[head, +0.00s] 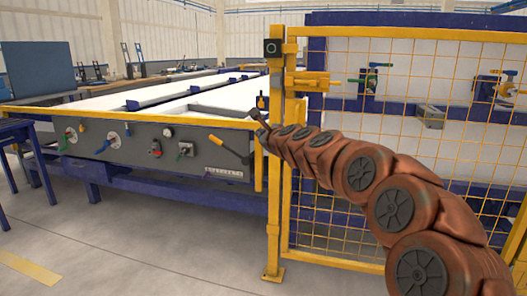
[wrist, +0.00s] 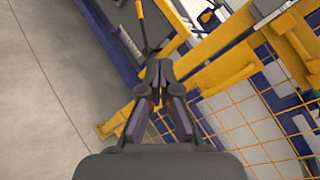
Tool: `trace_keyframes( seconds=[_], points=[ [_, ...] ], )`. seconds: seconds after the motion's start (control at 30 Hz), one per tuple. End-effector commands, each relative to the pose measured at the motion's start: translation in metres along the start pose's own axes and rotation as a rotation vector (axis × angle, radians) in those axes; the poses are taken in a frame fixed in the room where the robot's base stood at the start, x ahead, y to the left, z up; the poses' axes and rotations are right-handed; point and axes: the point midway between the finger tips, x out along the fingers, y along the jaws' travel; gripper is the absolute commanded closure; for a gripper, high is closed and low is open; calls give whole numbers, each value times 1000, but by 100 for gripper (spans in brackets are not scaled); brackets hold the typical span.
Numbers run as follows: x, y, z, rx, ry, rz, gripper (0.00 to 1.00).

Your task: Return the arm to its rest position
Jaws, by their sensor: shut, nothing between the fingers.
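My reddish-brown arm reaches from the lower right of the head view up and left across the yellow mesh fence. My gripper (head: 258,121) is at its far end, small and dark, in front of the yellow post and near the right end of the grey control panel. In the wrist view my gripper (wrist: 159,72) shows with its two fingers together and nothing between them. Its tips point at a yellow bar and a dark lever.
A yellow post (head: 274,200) and mesh fence (head: 430,75) stand close to the arm. A grey control panel (head: 170,148) with levers fronts a blue-framed bench with white beds (head: 140,95). Grey floor (head: 140,245) lies open at the lower left.

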Motion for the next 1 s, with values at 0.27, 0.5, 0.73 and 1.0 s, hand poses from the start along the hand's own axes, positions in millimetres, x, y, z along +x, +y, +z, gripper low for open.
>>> trace_keyframes(
  seconds=[0.27,0.5,0.73,1.0],
  points=[
    [-78,17,71,-401,-48,256,100],
    [-157,38,94,-740,-88,479,100],
    [-243,55,92,-1037,-123,716,100],
    [-357,58,74,-1323,-168,1020,100]
  ],
)
